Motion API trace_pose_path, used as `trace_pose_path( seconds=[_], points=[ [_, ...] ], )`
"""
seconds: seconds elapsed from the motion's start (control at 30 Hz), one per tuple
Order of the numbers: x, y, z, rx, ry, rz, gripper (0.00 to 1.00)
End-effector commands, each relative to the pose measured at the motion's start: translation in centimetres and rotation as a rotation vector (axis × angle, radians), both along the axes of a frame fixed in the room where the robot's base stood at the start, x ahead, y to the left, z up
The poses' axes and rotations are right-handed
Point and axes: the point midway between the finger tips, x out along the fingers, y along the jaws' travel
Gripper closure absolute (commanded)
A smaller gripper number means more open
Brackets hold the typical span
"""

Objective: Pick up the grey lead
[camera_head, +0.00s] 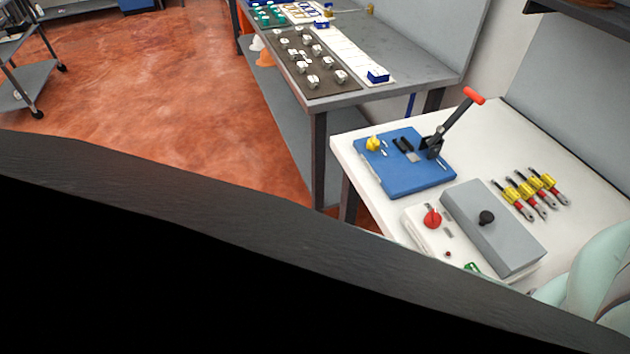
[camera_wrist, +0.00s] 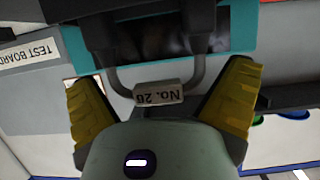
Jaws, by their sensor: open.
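In the wrist view my gripper (camera_wrist: 162,82) is open, its two yellow-padded fingers well apart. Between them is a grey U-shaped loop (camera_wrist: 198,82) with a pale tag (camera_wrist: 158,94) reading upside down, apparently "No. 26". The loop may be the grey lead, but I cannot tell for sure. I cannot tell whether either finger touches it. Dark shapes and a teal strip (camera_wrist: 237,30) lie behind it. In the head view only part of my pale green arm shows at the lower right; my gripper is out of sight. I cannot make out a grey lead there.
A "TEST BOARD" label (camera_wrist: 28,53) is at the wrist view's left. On the white table (camera_head: 500,130) stand a blue board (camera_head: 400,180) with a red-handled lever, a grey box (camera_head: 485,245), a red-knobbed white box (camera_head: 420,235) and several yellow tools (camera_head: 515,195). A grey bench (camera_head: 425,75) stands behind.

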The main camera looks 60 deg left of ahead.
Motion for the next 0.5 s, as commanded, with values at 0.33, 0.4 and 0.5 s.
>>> trace_pose_path(
  seconds=[0.33,0.4,0.5],
  points=[
    [0.07,0.05,0.01,0.000,0.000,0.002,0.18],
    [0.05,0.03,0.01,-0.001,0.000,0.001,0.25],
    [0.03,0.00,0.01,-0.001,0.000,0.000,0.35]
  ],
)
